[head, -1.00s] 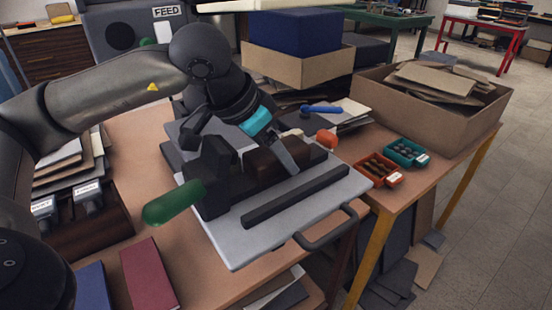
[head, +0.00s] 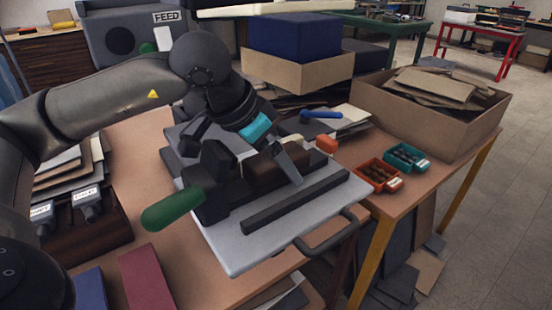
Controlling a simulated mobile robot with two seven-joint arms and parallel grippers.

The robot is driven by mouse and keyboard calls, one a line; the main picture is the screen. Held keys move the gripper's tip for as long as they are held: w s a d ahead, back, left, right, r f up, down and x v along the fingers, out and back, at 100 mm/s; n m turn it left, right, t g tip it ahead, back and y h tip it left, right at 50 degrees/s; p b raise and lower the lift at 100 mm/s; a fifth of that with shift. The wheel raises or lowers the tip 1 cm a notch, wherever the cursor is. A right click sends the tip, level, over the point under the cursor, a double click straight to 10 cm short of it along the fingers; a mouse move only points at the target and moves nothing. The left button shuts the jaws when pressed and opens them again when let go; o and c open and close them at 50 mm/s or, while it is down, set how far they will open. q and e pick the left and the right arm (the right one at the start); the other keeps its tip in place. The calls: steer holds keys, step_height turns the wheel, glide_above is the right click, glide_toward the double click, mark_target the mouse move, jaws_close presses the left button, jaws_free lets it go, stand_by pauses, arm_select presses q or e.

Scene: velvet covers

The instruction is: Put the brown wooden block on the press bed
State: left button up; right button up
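The dark brown wooden block (head: 262,172) sits on the press bed (head: 240,248), a light grey plate, behind a long black bar (head: 296,200) and beside the black clamp part with a green handle (head: 173,208). My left gripper (head: 290,166) reaches down over the block. Its near grey finger stands in front of the block's right part, its tip reaching past the block's front edge toward the bar. The finger looks spread from the block; the far finger is mostly hidden. My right gripper is not in view.
A blue-handled tool (head: 320,114) and an orange item (head: 327,144) lie behind the bed. An orange bin (head: 378,176) and a teal bin (head: 407,158) stand to the right. A cardboard box (head: 440,128) stands behind them. The bed's front handle (head: 330,238) juts forward.

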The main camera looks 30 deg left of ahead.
arm_select(q)
steer(key=shift+r, duration=0.1)
steer(key=p+v, duration=0.3)
steer(key=v, duration=0.9)
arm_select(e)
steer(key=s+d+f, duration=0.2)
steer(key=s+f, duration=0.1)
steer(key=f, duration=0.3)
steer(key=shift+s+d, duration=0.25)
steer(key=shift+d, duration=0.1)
